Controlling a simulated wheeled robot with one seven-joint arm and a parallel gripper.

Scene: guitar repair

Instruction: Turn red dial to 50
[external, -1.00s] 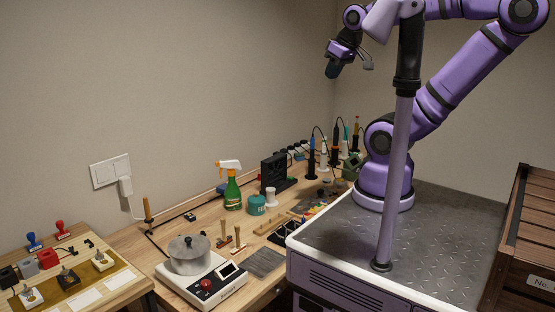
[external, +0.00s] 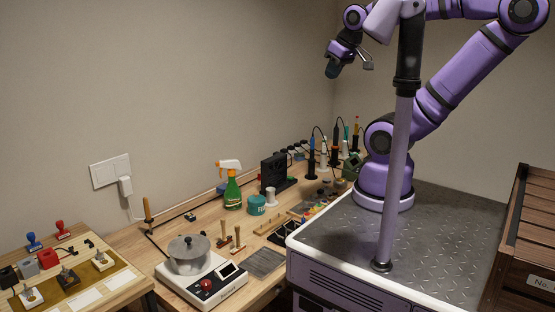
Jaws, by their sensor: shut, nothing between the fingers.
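A red dial (external: 206,285) sits on the front of a white hot-plate-like device (external: 222,291) at the workbench's near end. A small dark display (external: 227,270) is beside the dial; its reading is too small to make out. A grey lidded pot (external: 189,256) stands on the device. My gripper (external: 331,72) is shut and empty, raised high above the far part of the bench, well away from the dial. Its fingers are small in this view.
A green spray bottle (external: 232,192), a teal jar (external: 256,205), a black stand (external: 273,173) and upright tools (external: 337,140) stand along the bench. Wooden-handled tools (external: 238,238) are close behind the device. A stamp board (external: 75,281) lies at left. Air above the bench is clear.

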